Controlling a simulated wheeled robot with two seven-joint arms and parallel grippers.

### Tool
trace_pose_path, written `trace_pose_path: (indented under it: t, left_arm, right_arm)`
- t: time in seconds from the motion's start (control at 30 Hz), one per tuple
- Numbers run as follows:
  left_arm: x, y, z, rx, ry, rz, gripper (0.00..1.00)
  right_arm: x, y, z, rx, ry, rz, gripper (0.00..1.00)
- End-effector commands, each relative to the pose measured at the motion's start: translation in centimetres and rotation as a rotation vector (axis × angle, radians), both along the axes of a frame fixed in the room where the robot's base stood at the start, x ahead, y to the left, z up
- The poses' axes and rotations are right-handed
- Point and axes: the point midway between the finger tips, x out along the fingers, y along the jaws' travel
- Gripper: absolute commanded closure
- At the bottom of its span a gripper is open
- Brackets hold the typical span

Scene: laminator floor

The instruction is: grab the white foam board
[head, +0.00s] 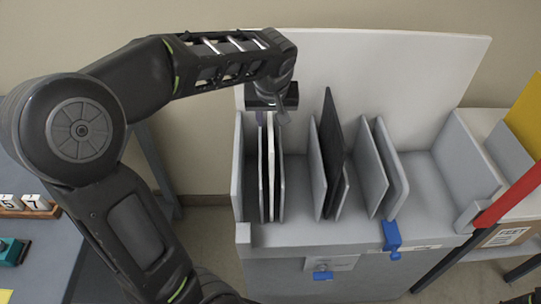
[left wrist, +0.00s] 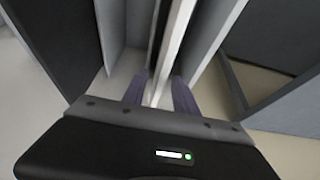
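The white foam board (head: 271,165) stands upright in the leftmost part of a grey rack (head: 300,234), close between grey dividers. My left gripper (head: 272,116) is above it at its top edge, pointing down. In the left wrist view the board (left wrist: 173,45) runs as a thin pale edge between the two purple fingers of the left gripper (left wrist: 160,92). The fingers are spread, one on each side of the board, with a visible gap around it. My right gripper does not show clearly in either view.
A dark board (head: 332,135) stands among grey dividers mid-rack, with a thick grey divider (head: 391,168) to its right. A tall pale back panel (head: 390,85) rises behind. Blue clip (head: 391,236) hangs on the front edge. Side tables stand left and right.

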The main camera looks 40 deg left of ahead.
Motion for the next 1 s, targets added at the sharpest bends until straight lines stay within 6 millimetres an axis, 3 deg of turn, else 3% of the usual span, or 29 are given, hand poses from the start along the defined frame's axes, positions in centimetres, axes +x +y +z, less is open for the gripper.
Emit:
trace_pose_path:
  t: [0.33,0.7,1.0]
  left_arm:
    - [0.1,0.1,-0.4,-0.001,0.002,0.001,0.65]
    - [1.6,1.3,-4.6,-0.001,0.001,0.001,0.65]
    - [1.7,1.3,-4.8,-0.001,-0.001,0.001,0.65]
  right_arm:
    - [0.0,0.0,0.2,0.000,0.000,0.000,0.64]
    - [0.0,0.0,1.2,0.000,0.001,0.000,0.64]
    - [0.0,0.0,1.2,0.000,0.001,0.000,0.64]
